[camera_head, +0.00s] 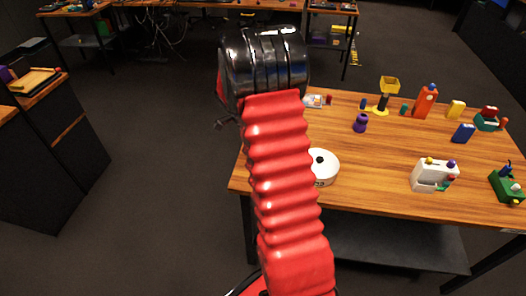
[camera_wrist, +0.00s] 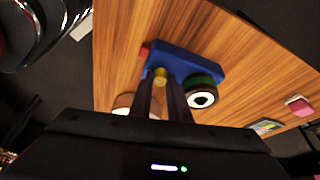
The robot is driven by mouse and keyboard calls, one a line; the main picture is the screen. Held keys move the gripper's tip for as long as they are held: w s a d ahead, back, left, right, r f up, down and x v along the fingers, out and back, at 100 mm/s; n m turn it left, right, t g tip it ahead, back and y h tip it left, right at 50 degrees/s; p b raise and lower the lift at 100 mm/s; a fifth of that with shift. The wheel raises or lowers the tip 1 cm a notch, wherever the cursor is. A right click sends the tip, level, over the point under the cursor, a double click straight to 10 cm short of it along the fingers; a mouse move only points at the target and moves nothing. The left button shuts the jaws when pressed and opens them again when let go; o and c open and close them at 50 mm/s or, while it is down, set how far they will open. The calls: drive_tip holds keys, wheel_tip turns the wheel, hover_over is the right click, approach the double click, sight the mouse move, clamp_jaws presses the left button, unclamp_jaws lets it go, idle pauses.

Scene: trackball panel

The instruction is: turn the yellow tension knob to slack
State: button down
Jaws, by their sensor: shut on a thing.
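In the wrist view, a blue trackball panel (camera_wrist: 195,62) lies on the wooden table. The yellow tension knob (camera_wrist: 160,74) shows at its near side, right at the fingertips. My gripper (camera_wrist: 161,86) is shut on the knob, its two dark fingers on either side, hiding part of it. Which way the knob is turned is too small to tell. A round white piece with a black centre (camera_wrist: 203,99) sits beside the fingers on the right, and a small red part (camera_wrist: 145,50) on the panel's left. In the head view my red arm hides the panel and fingertips.
In the head view, a round white thing with a black top (camera_head: 326,165) stands partly behind my arm.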

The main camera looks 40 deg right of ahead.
drive_tip(key=shift+f, duration=0.1)
drive_tip(key=c, duration=1.7)
unclamp_jaws()
drive_tip(key=shift+o, duration=0.2)
drive_tip(key=v, duration=1.4)
drive_tip(key=shift+f, duration=0.1)
